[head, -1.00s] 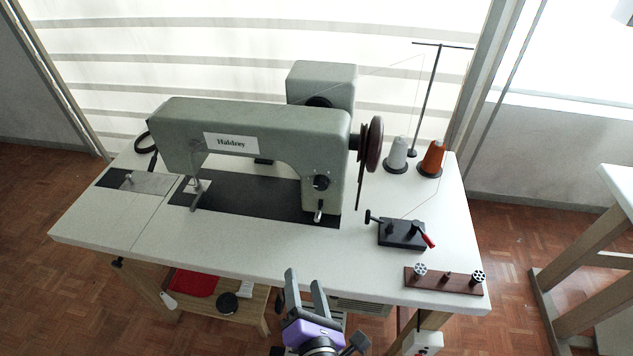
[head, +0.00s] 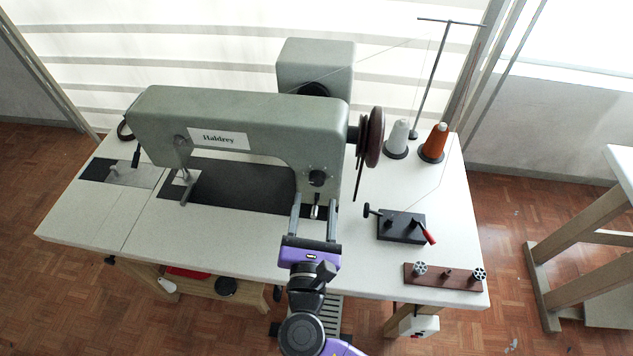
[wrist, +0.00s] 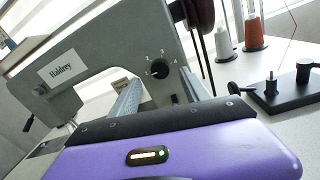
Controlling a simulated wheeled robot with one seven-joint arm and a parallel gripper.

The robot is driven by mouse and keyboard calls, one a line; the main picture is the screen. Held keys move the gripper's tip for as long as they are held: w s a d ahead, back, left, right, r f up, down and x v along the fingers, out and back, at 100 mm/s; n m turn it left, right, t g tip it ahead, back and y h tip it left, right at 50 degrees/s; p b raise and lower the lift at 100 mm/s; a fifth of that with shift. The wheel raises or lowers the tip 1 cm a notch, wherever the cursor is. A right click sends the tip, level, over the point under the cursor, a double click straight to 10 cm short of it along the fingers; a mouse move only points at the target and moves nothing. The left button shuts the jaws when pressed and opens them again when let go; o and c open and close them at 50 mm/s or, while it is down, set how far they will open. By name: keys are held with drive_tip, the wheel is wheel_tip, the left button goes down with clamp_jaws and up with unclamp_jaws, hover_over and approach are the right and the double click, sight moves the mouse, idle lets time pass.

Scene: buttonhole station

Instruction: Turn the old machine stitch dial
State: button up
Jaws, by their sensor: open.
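The old grey-green sewing machine (head: 240,115) with a "Haldrey" label stands on the white table. Its round black stitch dial (head: 317,178) sits on the front of the right-hand pillar. In the wrist view the dial (wrist: 160,69) shows number marks around it, and its pointer's setting is too small to tell. A small lever (head: 316,207) is below the dial. My gripper (head: 316,200) is open and empty, its fingers reaching toward the pillar just below the dial. In the wrist view the fingers lie either side below the dial, apart from it.
A dark red handwheel (head: 374,138) is right of the pillar. White (head: 397,138) and orange (head: 433,143) thread cones stand behind a black winder block with a red lever (head: 402,227). A brown bobbin rack (head: 443,277) lies at the front right. The table's front left is clear.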

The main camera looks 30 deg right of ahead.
sight(317, 182)
drive_tip(key=shift+x, duration=2.6)
clamp_jaws()
